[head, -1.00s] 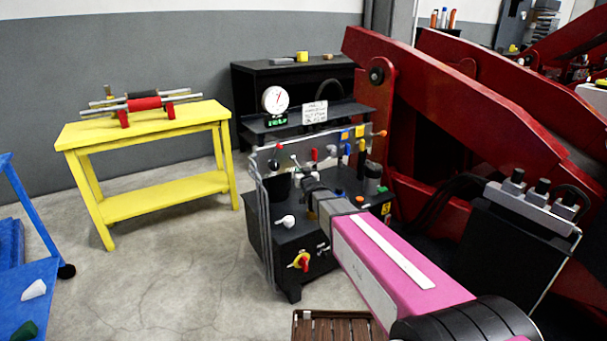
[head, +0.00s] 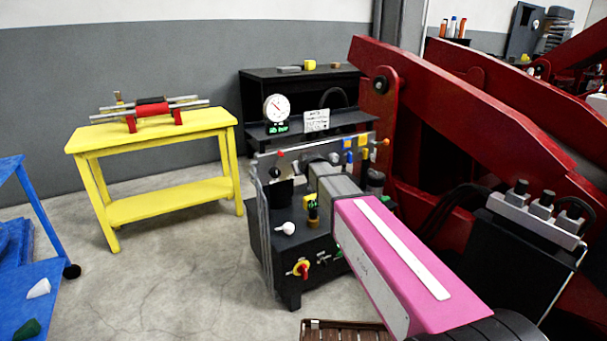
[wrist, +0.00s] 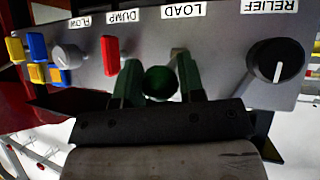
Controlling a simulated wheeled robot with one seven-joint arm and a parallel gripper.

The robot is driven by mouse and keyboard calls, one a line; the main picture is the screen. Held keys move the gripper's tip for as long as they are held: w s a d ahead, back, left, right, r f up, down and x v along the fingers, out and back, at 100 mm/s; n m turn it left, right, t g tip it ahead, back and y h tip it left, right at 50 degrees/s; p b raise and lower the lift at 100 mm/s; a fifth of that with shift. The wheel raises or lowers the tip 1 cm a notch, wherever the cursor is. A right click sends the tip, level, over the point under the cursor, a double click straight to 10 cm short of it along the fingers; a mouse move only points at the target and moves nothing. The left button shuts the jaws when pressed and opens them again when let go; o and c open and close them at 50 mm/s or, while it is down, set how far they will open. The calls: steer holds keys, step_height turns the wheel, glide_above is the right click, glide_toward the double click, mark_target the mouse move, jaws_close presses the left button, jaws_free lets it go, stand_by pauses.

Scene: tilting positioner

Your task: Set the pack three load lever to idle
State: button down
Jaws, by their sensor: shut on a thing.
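The black hydraulic pack (head: 318,245) stands mid-scene with a grey control panel (wrist: 225,75) on it. In the wrist view the panel labels appear upside down: FLOW, DUMP, LOAD, RELIEF. The load lever's dark green round knob (wrist: 160,83) is between the two fingers of my gripper (wrist: 159,85), which is shut on it, below the LOAD label (wrist: 184,11). The red dump lever (wrist: 109,56) is just left of my left finger. In the head view my gripper is mostly hidden by my arm. The lever's stop markings are not readable.
The relief knob (wrist: 276,62) is right of the gripper; the grey flow knob (wrist: 71,58) is left. A gauge (head: 277,108) stands on the pack's upper shelf. Red machine arms (head: 470,110) fill the right side. A yellow bench (head: 150,140) stands left, with clear floor in front.

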steer(key=shift+w+a+r, duration=0.1)
steer(key=shift+w+r, duration=0.05)
steer(key=shift+r, duration=0.3)
steer(key=shift+w+a+r, duration=0.1)
steer(key=shift+r, duration=0.45)
steer(key=c, duration=0.8)
jaws_free()
steer(key=shift+o, duration=0.2)
steer(key=v, duration=1)
steer(key=shift+s, duration=0.35)
steer(key=shift+d+r, duration=0.1)
